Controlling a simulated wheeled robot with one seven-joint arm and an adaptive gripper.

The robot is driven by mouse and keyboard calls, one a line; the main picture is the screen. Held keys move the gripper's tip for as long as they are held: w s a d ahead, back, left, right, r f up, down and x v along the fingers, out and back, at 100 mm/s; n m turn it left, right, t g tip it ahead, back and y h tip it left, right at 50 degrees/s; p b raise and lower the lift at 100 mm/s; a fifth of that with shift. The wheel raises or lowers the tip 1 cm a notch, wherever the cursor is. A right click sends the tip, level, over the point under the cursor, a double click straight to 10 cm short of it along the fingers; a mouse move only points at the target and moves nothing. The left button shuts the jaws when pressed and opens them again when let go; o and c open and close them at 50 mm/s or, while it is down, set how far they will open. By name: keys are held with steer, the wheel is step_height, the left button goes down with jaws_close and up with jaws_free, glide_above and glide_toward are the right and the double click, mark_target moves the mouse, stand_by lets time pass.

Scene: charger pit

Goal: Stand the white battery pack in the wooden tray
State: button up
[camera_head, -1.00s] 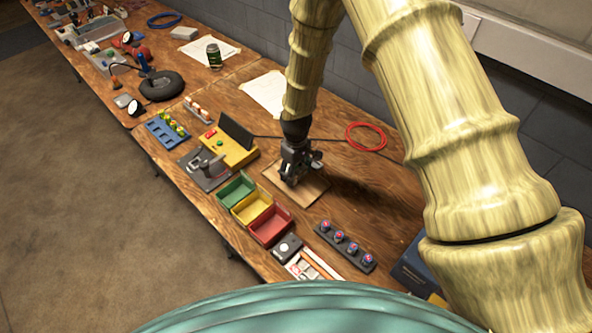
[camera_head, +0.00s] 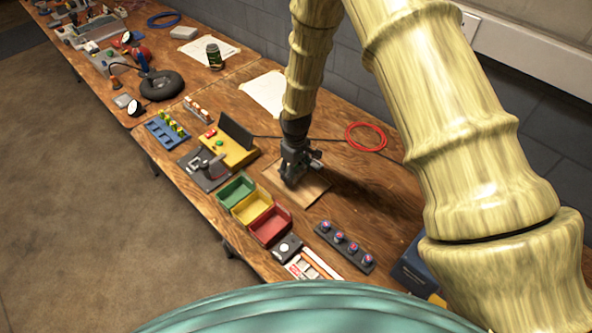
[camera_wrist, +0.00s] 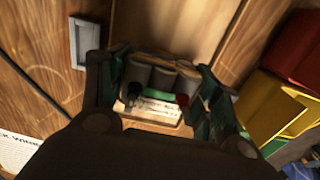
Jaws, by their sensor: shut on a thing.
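My gripper (camera_wrist: 163,92) is shut on the battery pack (camera_wrist: 160,78), with one finger on each side. The pack shows pale grey rounded cells, a green band, a white printed label, and a black and a red spot at its ends. The shallow wooden tray (camera_head: 314,190) lies on the bench. In the head view my gripper (camera_head: 290,183) is low over the tray's left part and hides the pack. In the wrist view the tray (camera_wrist: 185,20) shows behind the pack. I cannot tell whether the pack touches the tray floor.
Green (camera_head: 236,192), yellow (camera_head: 252,207) and red (camera_head: 272,226) bins stand just in front of the tray. A dark strip with several knobs (camera_head: 345,245) lies to the right. A yellow device (camera_head: 230,150) stands left. A red cable coil (camera_head: 366,137) lies behind.

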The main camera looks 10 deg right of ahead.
steer(key=shift+f+b, duration=0.35)
steer(key=shift+f, duration=0.45)
stand_by(1.0)
steer(key=o, duration=1.5)
steer(key=shift+o, duration=0.2)
steer(key=shift+r, duration=0.1)
steer(key=shift+r+p, duration=2.15)
steer(key=shift+r, duration=1.25)
